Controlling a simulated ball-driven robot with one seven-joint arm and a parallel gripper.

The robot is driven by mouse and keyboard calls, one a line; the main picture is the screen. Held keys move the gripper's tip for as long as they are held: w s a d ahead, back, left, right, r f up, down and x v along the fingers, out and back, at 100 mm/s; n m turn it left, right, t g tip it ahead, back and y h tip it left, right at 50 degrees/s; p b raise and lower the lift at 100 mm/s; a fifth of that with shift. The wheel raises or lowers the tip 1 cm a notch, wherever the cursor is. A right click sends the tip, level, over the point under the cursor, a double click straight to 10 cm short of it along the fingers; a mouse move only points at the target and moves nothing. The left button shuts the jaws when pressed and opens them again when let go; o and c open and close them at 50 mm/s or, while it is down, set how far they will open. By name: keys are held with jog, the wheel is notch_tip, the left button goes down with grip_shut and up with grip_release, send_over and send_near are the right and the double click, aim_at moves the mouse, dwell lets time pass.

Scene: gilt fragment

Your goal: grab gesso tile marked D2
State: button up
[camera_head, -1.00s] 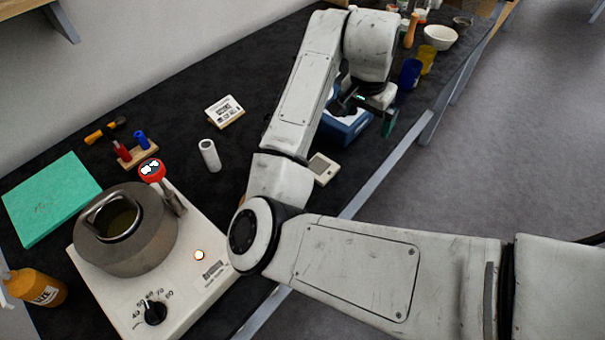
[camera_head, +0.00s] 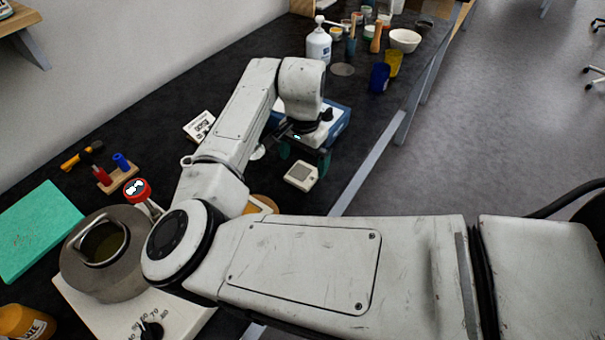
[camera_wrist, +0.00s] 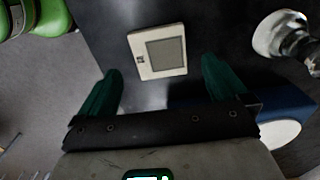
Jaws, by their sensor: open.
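A small cream square tile (camera_head: 301,175) with a grey square panel lies on the dark bench near its front edge. It also shows in the wrist view (camera_wrist: 141,46), just beyond my fingertips, with a small dark mark at its left that I cannot read. My gripper (camera_head: 303,157) has green fingers and hangs at the tile's far side in the head view. In the wrist view my gripper (camera_wrist: 162,67) is open and empty, its fingers spread wider than the tile. The tile lies across the space ahead of them, apart from both.
A blue box-like thing (camera_head: 338,126) stands behind my gripper, and its blue side (camera_wrist: 287,103) shows close at the right finger. A shiny white-topped thing (camera_wrist: 285,35) stands right of the tile. A white label card (camera_head: 199,125) and hotplate pot (camera_head: 120,275) are further left.

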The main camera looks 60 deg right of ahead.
aim_at(303, 173)
notch_tip(303, 173, down, 4)
jog(key=shift+a+f, duration=0.1)
jog(key=shift+c, duration=0.2)
jog(key=c, duration=1.1)
